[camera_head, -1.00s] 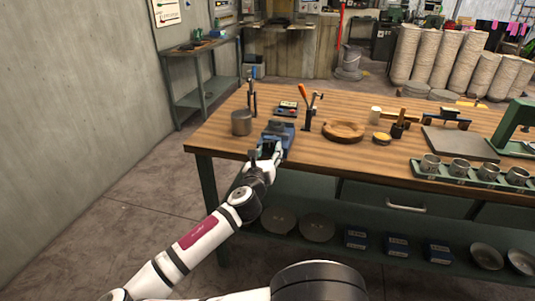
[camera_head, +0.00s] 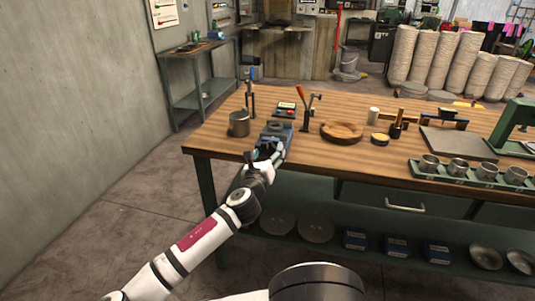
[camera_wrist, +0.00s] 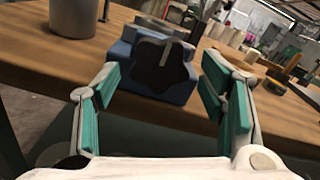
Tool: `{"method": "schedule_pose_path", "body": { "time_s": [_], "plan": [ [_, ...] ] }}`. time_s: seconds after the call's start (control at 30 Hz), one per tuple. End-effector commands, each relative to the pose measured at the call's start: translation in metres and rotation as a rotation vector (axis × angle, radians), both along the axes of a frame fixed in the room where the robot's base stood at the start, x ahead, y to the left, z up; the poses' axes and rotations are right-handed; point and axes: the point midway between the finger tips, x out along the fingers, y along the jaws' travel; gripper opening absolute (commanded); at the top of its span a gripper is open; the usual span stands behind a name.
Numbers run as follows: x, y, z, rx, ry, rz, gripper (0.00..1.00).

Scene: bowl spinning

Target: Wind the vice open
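The blue vice (camera_head: 277,137) stands at the front left edge of the wooden workbench, and it also shows in the wrist view (camera_wrist: 190,92). A dark, lobed hand knob (camera_wrist: 160,68) is on its near face, with a light line across its top. My gripper (camera_wrist: 158,90) is open, its green-padded fingers to the left and right of the knob and apart from it. In the head view my gripper (camera_head: 270,152) is at the vice's near end, its fingers hard to make out. The jaw gap is too small to tell.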

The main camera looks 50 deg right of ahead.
Motion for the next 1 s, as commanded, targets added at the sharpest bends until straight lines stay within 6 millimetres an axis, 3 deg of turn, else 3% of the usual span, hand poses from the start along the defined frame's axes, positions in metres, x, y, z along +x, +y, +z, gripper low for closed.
{"method": "schedule_pose_path", "body": {
  "time_s": [0.27, 0.7, 1.0],
  "plan": [
    [0.000, 0.003, 0.000, 0.000, -0.002, 0.001, 0.64],
    [-0.021, 0.054, 0.000, 0.000, -0.001, 0.003, 0.64],
    [-0.028, 0.069, 0.000, 0.000, -0.001, 0.001, 0.64]
  ]
}}
